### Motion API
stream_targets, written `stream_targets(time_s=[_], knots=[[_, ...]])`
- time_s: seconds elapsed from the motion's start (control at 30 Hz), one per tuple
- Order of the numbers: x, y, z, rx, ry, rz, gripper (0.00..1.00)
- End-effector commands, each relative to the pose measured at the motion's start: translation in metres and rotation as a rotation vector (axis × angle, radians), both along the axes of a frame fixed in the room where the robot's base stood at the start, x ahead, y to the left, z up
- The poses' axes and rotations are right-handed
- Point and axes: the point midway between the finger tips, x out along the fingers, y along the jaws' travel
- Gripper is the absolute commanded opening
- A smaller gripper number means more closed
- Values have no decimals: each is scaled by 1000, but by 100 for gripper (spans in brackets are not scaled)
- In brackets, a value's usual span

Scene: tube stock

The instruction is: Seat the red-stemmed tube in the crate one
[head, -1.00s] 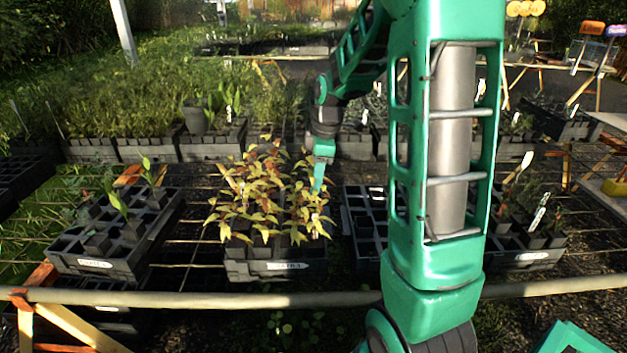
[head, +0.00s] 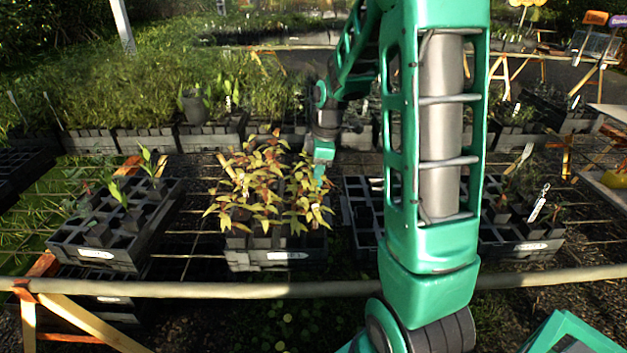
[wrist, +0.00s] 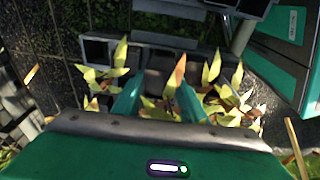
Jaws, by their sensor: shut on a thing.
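My gripper (head: 319,178) is low among yellow-red leafy plants at the right side of the middle crate (head: 250,262). In the wrist view my gripper (wrist: 157,103) has its two green fingers pointing down toward dark crate cells. It is shut on a tube plant, whose yellow and reddish leaves (wrist: 160,108) show between the fingers. The tube body and its stem are hidden, so I cannot tell whether its foot is inside a cell. The middle crate bears a pale label too small to read surely. Its right part is close to my arm.
A sparsely filled crate (head: 80,235) stands at left. A dark crate (head: 362,215) stands just right of the middle one, partly behind my arm. Another labelled crate (head: 520,248) is further right. A pale rail (head: 200,289) runs across the front.

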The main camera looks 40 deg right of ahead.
Motion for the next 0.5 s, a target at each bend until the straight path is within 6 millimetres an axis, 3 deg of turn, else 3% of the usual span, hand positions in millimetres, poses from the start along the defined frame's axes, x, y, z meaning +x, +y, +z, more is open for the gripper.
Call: stream_targets(time_s=[0.5], knots=[[0, 0, -18, 0, 0, 0, 0]])
